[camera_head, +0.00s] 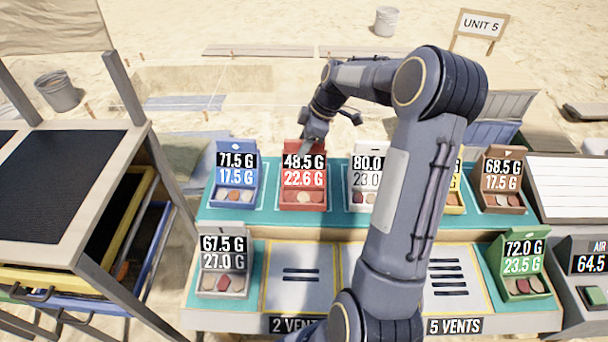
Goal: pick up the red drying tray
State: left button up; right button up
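The red drying tray (290,197) stands upright on the back teal shelf, between the blue tray and the white tray. It is labelled 48.5 G and 22.6 G, and small round pieces lie in its front. My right arm reaches across the picture. Its gripper (310,143) is at the top edge of the red tray's back panel, with the fingertips overlapping the panel. The fingers are small and partly hidden, so I cannot tell whether they touch or grip it. My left gripper is not in view.
A blue tray (234,197) is close on the left and a white tray (360,200) close on the right. A brown tray (502,200) stands farther right. Grey (222,284) and green (521,287) trays stand on the front row. A drawer rack (70,205) is at left.

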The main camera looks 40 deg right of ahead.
jog(key=shift+f, duration=0.2)
dwell(0.4)
grip_shut()
